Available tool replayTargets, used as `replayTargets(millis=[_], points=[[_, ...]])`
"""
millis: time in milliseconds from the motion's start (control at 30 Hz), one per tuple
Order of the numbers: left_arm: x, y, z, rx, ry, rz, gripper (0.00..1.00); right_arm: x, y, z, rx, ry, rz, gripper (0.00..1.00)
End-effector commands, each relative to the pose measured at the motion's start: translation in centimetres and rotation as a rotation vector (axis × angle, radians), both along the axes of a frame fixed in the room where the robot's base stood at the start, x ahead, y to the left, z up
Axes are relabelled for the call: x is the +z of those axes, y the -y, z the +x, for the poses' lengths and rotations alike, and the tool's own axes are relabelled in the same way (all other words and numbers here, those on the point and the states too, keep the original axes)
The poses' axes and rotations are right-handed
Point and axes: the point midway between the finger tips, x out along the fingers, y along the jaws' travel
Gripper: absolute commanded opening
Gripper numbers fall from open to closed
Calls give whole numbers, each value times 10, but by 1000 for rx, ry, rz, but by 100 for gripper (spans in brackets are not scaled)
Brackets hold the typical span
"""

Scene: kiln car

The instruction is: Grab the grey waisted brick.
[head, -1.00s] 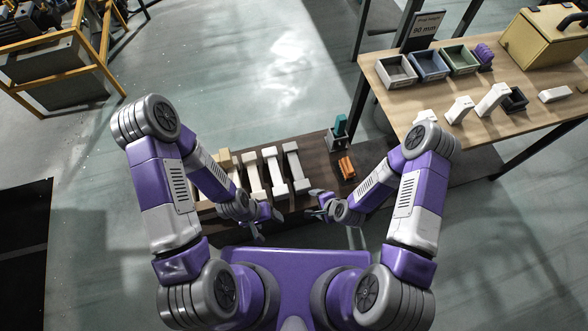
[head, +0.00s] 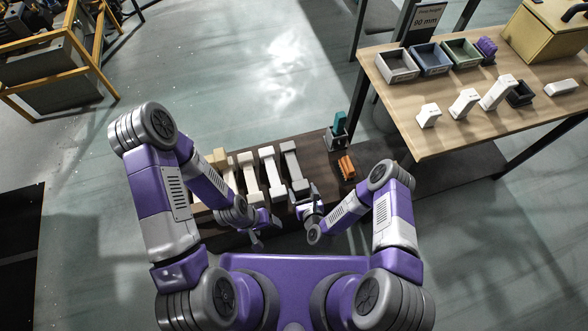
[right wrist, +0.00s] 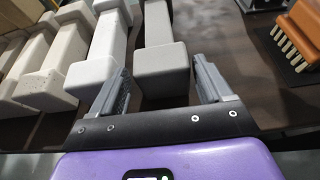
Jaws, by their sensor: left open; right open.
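The grey waisted brick (head: 291,163) is the rightmost of a row of bricks on a dark low table. In the right wrist view the grey brick (right wrist: 161,64) lies straight ahead, its wide near end between or just beyond the fingertips. My right gripper (head: 309,200) is open at the near end of that brick; in the wrist view its fingers (right wrist: 165,85) stand one on each side, with nothing gripped. Its left finger is close to the paler brick alongside. My left gripper (head: 264,226) is open and empty, lower and to the left, near the table's front edge.
A pale brick (head: 270,172) lies left of the grey one, with cream bricks (head: 247,178) beyond. An orange brush (head: 346,167) and a holder with a teal item (head: 338,130) are to the right. A wooden table (head: 440,135) with bins stands further right.

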Motion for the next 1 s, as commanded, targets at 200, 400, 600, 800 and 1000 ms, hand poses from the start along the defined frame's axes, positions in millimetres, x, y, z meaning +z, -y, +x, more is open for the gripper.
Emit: replayTargets(millis=[200,400,600,800,1000], points=[[-15,0,0,0,0,0,74,-11,-8,27,4,4,-4,79],[-26,0,0,0,0,0,74,-20,-14,50,3,2,-4,79],[-26,0,0,0,0,0,74,-20,-15,54,0,-1,-4,79],[-26,0,0,0,0,0,74,-20,-15,54,1,-1,-3,63],[-26,0,0,0,0,0,74,-20,-15,54,1,-1,-3,33]])
